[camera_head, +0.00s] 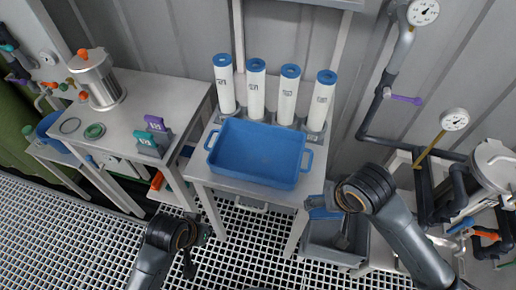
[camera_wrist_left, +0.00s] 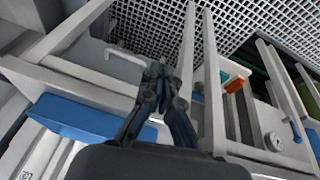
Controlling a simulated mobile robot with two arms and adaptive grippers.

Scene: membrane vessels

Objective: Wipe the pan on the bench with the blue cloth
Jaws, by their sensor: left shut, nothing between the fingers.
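The blue pan (camera_head: 258,152), a rectangular tray with side handles, sits on the light bench (camera_head: 206,178); its inside looks empty. It also shows in the left wrist view (camera_wrist_left: 75,116). My left gripper (camera_head: 190,268) is shut and empty, in front of the bench and apart from the pan; its closed fingers show in the left wrist view (camera_wrist_left: 156,75). My right gripper (camera_head: 344,238) points down over a grey bin (camera_head: 327,256) right of the bench; its fingers are too dark to read. A blue piece (camera_head: 324,213), possibly the cloth, shows beside it; I cannot tell whether they touch.
Several white cylinders with blue caps (camera_head: 256,88) stand behind the pan. A left table (camera_head: 130,115) holds a steel vessel (camera_head: 97,80), rings and clamps. Pipes, gauges and another vessel (camera_head: 494,165) crowd the right. The grating floor (camera_head: 75,235) is open in front.

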